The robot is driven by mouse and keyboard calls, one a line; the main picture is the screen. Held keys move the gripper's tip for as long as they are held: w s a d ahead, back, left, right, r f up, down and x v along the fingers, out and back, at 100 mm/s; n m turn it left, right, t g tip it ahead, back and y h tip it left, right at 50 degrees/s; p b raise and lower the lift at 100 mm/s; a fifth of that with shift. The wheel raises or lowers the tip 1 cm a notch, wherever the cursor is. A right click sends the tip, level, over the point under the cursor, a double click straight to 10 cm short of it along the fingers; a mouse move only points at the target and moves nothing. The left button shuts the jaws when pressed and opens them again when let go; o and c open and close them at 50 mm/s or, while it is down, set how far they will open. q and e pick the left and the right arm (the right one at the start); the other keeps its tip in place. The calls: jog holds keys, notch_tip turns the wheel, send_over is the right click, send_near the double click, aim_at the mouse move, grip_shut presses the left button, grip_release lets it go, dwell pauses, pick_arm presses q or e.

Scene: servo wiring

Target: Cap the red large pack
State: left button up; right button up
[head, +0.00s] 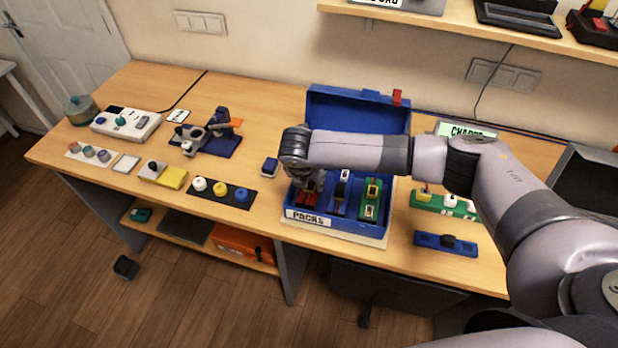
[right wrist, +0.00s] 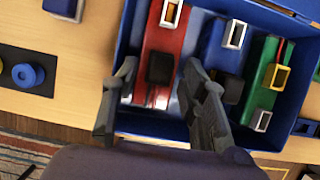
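The red pack (right wrist: 166,42) lies in the left slot of the blue PACKS box, with a black block on its top and a pale-rimmed terminal at its far end. In the head view the red pack (head: 305,198) is mostly hidden under my right gripper (head: 306,182). In the right wrist view my right gripper (right wrist: 158,82) is open, its two fingers on either side of the red pack with gaps visible. A dark mat (head: 208,198) to the left holds white (head: 199,184), yellow (head: 220,189) and blue (head: 242,195) round caps. My left gripper is not in view.
The blue box (head: 352,229) also holds a blue pack (right wrist: 228,48) and a green pack (right wrist: 268,80). Its open lid (head: 345,107) stands behind. A blue bar (head: 429,240) and a green strip (head: 428,203) lie to its right. Bare table shows in front of the mat.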

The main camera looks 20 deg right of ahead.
dwell(0.3)
jog(key=v, duration=1.2)
jog(key=shift+s+f, duration=0.1)
